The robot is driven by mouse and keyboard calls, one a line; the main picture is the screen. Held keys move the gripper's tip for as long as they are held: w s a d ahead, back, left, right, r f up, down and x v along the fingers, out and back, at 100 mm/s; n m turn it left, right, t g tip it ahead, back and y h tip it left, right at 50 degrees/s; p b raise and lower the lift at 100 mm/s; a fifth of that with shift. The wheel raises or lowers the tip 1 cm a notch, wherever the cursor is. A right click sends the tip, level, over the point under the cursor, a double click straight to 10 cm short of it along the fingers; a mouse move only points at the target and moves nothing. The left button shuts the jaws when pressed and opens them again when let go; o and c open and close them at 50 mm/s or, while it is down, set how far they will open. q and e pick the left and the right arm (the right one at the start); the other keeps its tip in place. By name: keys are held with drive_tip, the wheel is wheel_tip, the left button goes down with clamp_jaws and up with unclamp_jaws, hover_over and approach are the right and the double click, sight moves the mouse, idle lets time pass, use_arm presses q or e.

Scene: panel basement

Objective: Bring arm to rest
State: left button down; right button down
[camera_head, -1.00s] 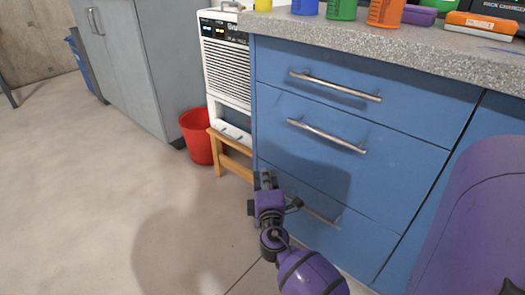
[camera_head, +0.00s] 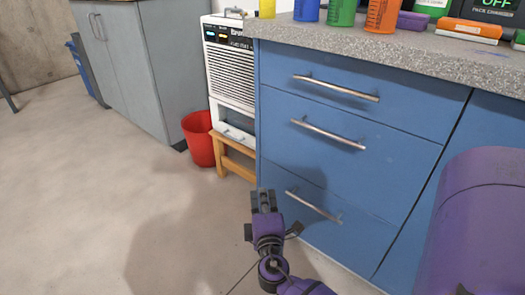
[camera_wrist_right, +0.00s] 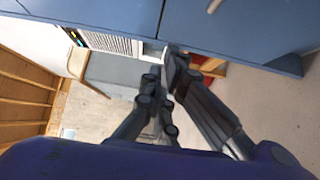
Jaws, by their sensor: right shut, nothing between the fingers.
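My right gripper (camera_head: 264,200) is purple and dark grey and shows at the lower middle of the head view. It is shut and empty, in front of the bottom drawer's left end, and does not grip the handle. In the right wrist view my right gripper's fingers (camera_wrist_right: 168,62) point toward the blue cabinet's edge, with nothing between them. The blue drawer cabinet (camera_head: 345,185) has three drawers with metal handles, all closed. My left gripper is not in view.
A red bucket (camera_head: 200,140) and a small wooden stool (camera_head: 234,160) stand left of the cabinet, with a white device (camera_head: 230,70) above the stool. A grey cabinet (camera_head: 150,65) stands farther left. Coloured beakers stand on the speckled counter (camera_head: 400,50). The floor (camera_head: 80,190) at left is open.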

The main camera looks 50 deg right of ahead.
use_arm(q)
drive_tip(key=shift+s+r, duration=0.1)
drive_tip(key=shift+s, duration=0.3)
use_arm(e)
drive_tip(key=shift+v, duration=1.8)
drive_tip(key=shift+w+a, duration=0.1)
